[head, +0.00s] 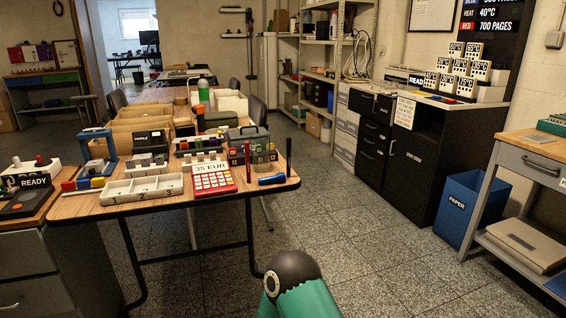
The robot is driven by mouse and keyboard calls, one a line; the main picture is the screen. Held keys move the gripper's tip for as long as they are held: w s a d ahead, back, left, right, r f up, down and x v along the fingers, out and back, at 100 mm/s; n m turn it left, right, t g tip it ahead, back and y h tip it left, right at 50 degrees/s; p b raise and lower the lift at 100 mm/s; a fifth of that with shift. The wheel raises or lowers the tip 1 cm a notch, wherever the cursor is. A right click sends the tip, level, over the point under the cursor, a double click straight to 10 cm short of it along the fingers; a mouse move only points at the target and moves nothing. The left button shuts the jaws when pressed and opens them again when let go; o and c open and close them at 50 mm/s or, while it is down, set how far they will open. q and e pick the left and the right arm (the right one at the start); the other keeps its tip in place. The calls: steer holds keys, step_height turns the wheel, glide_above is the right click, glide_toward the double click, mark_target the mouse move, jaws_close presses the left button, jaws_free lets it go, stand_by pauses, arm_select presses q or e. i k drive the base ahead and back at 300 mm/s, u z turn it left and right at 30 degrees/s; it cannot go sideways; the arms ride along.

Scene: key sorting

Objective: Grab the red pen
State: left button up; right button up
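A thin, dark red, pen-like object (247,158) stands roughly upright near the right front of the wooden table, just right of the red calculator (212,180) marked 35 EUR. It looks like the red pen, but it is too small to be sure. A short blue cylinder (271,180) lies right of it near the table's corner. Neither of my grippers shows. Only a teal and black part of my own arm rises at the bottom middle, well in front of the table.
A white tray (115,199) numbered 1, 2, 3 lies at the table's front edge (80,212). Boxes and a green-capped bottle (203,92) crowd behind. A black cabinet (405,165), blue paper bin (470,208) and grey workbench (530,158) stand right. Open tiled floor (350,225) lies between.

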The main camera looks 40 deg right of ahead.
mark_target(246, 144)
steer(key=z, duration=0.45)
steer(key=i, duration=1)
steer(key=u, duration=0.05)
